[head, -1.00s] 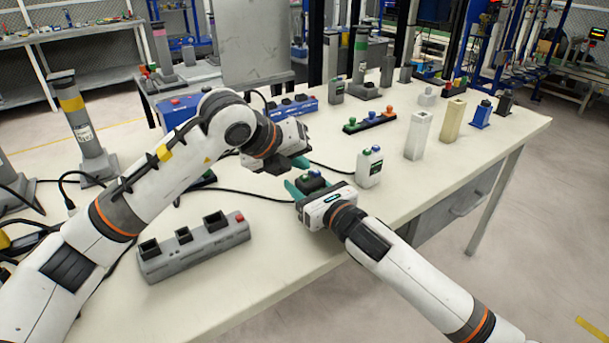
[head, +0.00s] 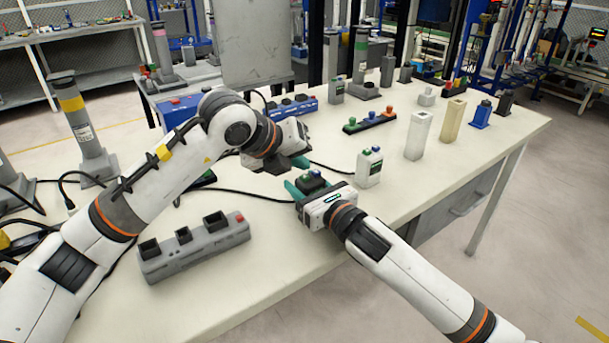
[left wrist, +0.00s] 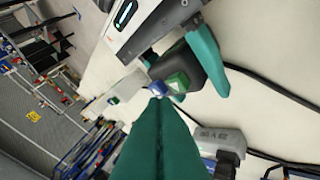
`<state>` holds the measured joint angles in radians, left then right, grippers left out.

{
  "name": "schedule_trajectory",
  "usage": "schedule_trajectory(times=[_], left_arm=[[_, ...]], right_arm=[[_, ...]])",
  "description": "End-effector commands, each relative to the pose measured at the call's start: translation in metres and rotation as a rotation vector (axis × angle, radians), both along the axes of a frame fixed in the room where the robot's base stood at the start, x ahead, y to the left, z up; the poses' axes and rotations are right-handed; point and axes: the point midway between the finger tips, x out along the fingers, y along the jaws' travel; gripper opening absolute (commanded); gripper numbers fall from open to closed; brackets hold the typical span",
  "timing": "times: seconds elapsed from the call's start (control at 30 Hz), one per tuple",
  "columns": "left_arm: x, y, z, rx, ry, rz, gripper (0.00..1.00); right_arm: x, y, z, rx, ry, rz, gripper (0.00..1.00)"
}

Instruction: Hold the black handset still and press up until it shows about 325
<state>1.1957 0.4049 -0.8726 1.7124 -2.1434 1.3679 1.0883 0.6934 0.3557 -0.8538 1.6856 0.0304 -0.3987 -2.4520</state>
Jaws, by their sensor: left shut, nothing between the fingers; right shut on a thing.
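The black handset (head: 312,181) is above the table in my right gripper (head: 305,188), which is shut on it with teal fingers at its sides. In the left wrist view the handset (left wrist: 187,63) has a green button (left wrist: 178,82) and a blue button (left wrist: 156,88) on its near end. My left gripper (head: 300,163) is shut and empty, close by the handset. In the left wrist view its teal fingertips (left wrist: 160,101) appear right by the two buttons; I cannot tell whether they touch. No readout on the handset can be read.
A white unit with green and blue buttons (head: 370,168) stands just right of the handset. A grey socketed block with a red button (head: 195,248) lies front left. A black cable (head: 250,192) crosses the table. The front middle is clear.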

Motion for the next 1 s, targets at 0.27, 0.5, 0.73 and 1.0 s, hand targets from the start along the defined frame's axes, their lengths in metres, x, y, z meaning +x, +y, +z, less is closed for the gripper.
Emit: schedule_trajectory(times=[0.27, 0.5, 0.73, 1.0], left_arm=[[0.0, -0.0001, -0.0001, 0.0, 0.0, 0.0, 0.0], [0.0, 0.0, -0.0002, 0.0, 0.0, 0.0, 0.0], [-0.0001, 0.0002, -0.0064, 0.0, 0.001, 0.0, 0.0], [0.0, 0.0001, -0.0085, 0.0, 0.0, 0.0, 0.0]], right_arm=[[0.0001, -0.0001, -0.0007, -0.001, 0.001, 0.0, 0.23], [0.0001, -0.0001, -0.0007, -0.001, 0.001, 0.0, 0.23], [0.0001, -0.0001, -0.0007, -0.001, 0.001, 0.0, 0.23], [0.0001, -0.0001, -0.0007, -0.001, 0.001, 0.0, 0.23]])
